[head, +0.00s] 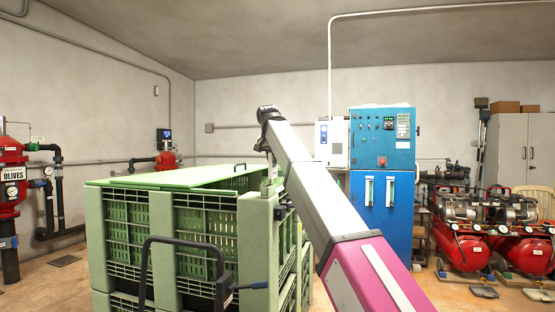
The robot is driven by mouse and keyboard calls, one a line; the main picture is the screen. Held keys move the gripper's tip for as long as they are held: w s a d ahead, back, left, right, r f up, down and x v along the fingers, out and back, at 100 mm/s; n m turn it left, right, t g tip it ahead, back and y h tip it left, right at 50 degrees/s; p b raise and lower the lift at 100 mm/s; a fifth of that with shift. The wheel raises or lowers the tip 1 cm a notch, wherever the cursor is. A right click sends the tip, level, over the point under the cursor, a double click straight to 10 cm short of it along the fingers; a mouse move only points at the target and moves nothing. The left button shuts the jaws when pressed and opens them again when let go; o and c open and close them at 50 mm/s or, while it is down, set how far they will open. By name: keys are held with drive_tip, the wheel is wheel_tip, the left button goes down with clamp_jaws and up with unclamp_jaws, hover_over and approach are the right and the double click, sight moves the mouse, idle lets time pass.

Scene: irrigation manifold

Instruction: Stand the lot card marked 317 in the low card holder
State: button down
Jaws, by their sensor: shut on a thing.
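My arm reaches up from the lower right and bends down at its far end. My gripper (269,182) hangs there, in front of the near right corner of a green slatted crate. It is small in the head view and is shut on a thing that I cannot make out. I cannot tell whether it touches the crate. No card marked 317 and no low card holder can be made out. My arm covers part of the room behind it.
The green crate (161,215) has a green lid lying askew on top. A black tubular handle (183,240) stands before it. A blue control cabinet (382,215) stands behind my arm. Red compressors (466,243) are at right, a red filter (10,175) at left.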

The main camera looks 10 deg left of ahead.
drive_tip(key=shift+a+f, duration=0.3)
drive_tip(key=shift+f, duration=0.6)
drive_tip(key=shift+a+f, duration=0.3)
drive_tip(key=shift+f, duration=0.65)
drive_tip(key=shift+a+f, duration=0.3)
drive_tip(key=shift+f, duration=0.6)
drive_tip(key=shift+c, duration=2.4)
unclamp_jaws()
